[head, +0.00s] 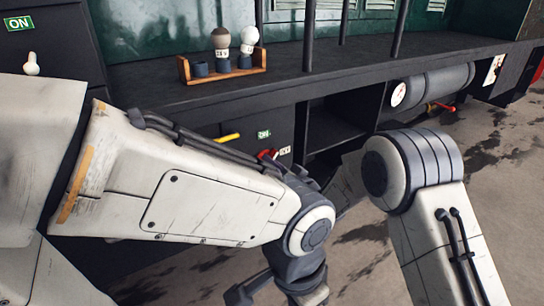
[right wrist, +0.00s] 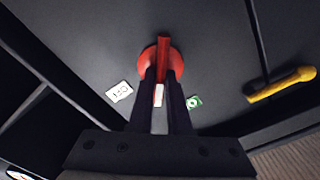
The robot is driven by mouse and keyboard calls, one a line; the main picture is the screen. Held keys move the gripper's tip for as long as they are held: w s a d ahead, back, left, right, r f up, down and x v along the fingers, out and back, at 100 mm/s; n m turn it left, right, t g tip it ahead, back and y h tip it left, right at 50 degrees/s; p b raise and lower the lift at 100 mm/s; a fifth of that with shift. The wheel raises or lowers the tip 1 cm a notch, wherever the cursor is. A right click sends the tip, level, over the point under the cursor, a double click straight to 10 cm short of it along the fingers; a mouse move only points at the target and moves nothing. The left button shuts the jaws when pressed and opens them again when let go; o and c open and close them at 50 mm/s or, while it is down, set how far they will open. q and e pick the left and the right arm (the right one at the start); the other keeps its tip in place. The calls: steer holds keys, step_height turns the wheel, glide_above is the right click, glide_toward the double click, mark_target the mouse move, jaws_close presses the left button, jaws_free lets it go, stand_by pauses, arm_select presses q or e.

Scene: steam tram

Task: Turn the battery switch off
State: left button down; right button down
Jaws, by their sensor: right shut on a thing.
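The red battery switch (right wrist: 163,48) is a round red knob with a bar-shaped handle on a dark panel. My right gripper (right wrist: 162,78) is shut on its handle in the right wrist view. A white OFF label (right wrist: 119,92) lies left of the knob there and a green label (right wrist: 194,102) right of it. In the head view the switch (head: 267,155) shows small, below the green ON label (head: 264,134) and left of the OFF label (head: 285,150). My right gripper is mostly hidden there behind my left arm. My left gripper (head: 275,290) is partly visible at the bottom edge, fingers unclear.
A yellow handle (right wrist: 281,85) sits on the panel beside the switch. A wooden rack (head: 222,73) with bulbs stands on the dark shelf above. A grey cylinder with a gauge (head: 398,93) is at right. My left forearm crosses close in front of the panel.

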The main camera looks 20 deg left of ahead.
steer(key=shift+d+f+m+p, duration=0.1)
steer(key=shift+f+m+p, duration=0.1)
steer(key=shift+m+p, duration=1.7)
steer(key=shift+f+m+p, duration=0.2)
steer(key=shift+m+p, duration=0.5)
steer(key=shift+m, duration=2.4)
steer(key=c, duration=0.9)
jaws_free()
steer(key=shift+w, duration=0.1)
steer(key=shift+o, duration=0.2)
steer(key=shift+d, duration=0.1)
steer(key=p+v, duration=0.2)
steer(key=v, duration=0.8)
